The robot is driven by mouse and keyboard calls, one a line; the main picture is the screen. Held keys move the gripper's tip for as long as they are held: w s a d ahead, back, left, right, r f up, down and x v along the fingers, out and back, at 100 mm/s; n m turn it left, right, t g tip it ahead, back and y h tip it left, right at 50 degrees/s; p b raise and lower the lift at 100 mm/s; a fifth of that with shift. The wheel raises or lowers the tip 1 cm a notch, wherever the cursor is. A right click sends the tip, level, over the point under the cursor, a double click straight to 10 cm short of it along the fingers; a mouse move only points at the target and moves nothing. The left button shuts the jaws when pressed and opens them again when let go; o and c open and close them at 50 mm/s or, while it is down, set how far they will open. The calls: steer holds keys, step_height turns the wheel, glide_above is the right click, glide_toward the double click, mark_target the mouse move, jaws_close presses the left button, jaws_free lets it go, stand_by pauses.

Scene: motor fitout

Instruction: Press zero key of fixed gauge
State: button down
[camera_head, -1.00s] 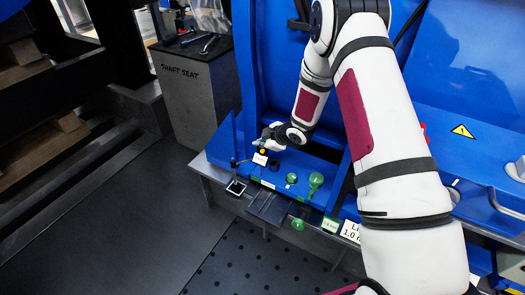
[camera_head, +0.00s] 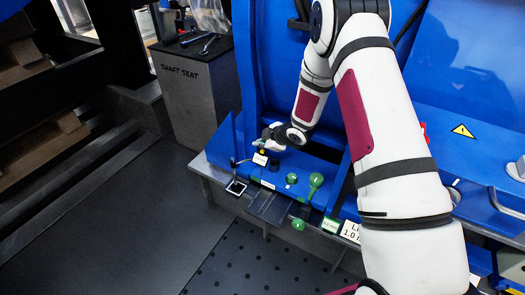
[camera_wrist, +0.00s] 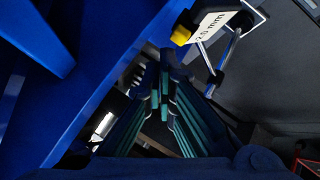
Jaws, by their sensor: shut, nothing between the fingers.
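The fixed gauge shows in the wrist view as a white label plate (camera_wrist: 213,27) reading "2.0 mm", with a yellow key (camera_wrist: 181,35) at its left end. A bright metal rod runs down from it. In the head view the label (camera_head: 260,159) and the small yellow key (camera_head: 263,151) are at the left end of the blue bench. My gripper (camera_wrist: 164,75) is shut and empty, with its fingertips just left of and below the yellow key in the wrist view. In the head view my gripper (camera_head: 264,141) is close above the key; I cannot tell whether they touch.
A dark base plate (camera_head: 236,187) with a thin post stands at the bench's left corner. Green knobs (camera_head: 316,180) are to the right on the bench. Blue panels rise behind. A grey "SHAFT SEAT" cabinet (camera_head: 190,95) stands to the left, with tools on top.

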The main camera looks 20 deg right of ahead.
steer(key=shift+f+b, duration=0.3)
steer(key=shift+f, duration=0.05)
steer(key=shift+f+b, duration=0.3)
steer(key=shift+f, duration=0.1)
stand_by(0.7)
steer(key=shift+r, duration=0.1)
steer(key=shift+r+p, duration=0.6)
steer(key=shift+r, duration=0.15)
steer(key=shift+r+p, duration=1.8)
steer(key=shift+r, duration=0.7)
